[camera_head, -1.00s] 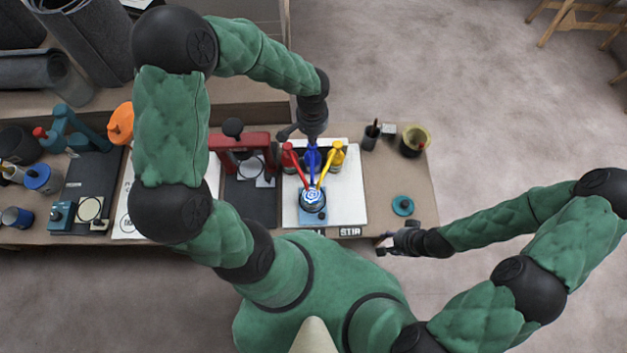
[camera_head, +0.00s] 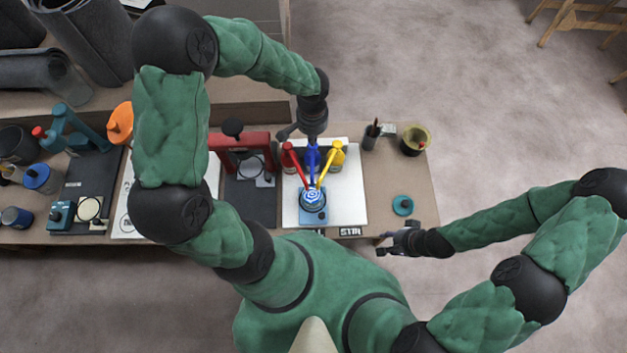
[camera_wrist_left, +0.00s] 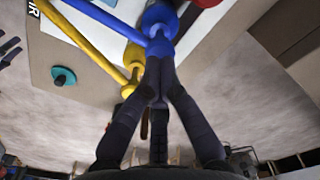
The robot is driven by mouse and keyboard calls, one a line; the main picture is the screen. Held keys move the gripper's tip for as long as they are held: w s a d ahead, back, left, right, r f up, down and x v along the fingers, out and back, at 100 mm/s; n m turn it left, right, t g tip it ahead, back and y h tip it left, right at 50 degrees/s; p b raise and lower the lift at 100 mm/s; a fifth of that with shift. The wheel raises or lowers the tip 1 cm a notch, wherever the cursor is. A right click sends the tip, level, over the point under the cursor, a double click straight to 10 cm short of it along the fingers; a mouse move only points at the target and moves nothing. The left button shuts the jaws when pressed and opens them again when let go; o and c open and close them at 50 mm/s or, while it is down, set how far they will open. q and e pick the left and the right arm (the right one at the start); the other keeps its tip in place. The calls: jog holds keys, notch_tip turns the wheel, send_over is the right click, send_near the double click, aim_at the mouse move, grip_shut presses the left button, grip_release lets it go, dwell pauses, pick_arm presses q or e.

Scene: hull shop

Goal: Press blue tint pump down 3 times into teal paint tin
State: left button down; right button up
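The blue tint pump (camera_head: 313,158) stands between a red pump (camera_head: 290,157) and a yellow pump (camera_head: 337,156). Their spouts lean in over the teal paint tin (camera_head: 313,215), whose top shows a blue and white swirl. My left gripper (camera_head: 312,139) is above the blue pump, pointing down. In the left wrist view, the fingers (camera_wrist_left: 159,62) come together at the blue pump's head (camera_wrist_left: 160,22) and appear to touch it from above. How far the pump is pressed is hard to tell. My right gripper (camera_head: 387,244) is off the front edge of the bench, away from the pumps; its fingers are too small to read.
A teal lid (camera_head: 403,205) lies right of the white board (camera_head: 347,190). A dark cup (camera_head: 371,136) and a yellowish pot (camera_head: 414,141) stand at the back right. A red press-like stand (camera_head: 240,142) is close on the left. The bench's right front is mostly clear.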

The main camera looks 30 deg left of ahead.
pick_arm(q)
jog(key=shift+f+b, duration=1.15)
jog(key=shift+f, duration=0.3)
jog(key=shift+s+r, duration=0.1)
jog(key=shift+r+p, duration=1.3)
jog(key=shift+r, duration=0.35)
jog(key=shift+f, duration=0.25)
jog(key=shift+f+b, duration=1.55)
jog(key=shift+r, duration=0.15)
jog(key=shift+r+p, duration=1.35)
jog(key=shift+r, duration=0.25)
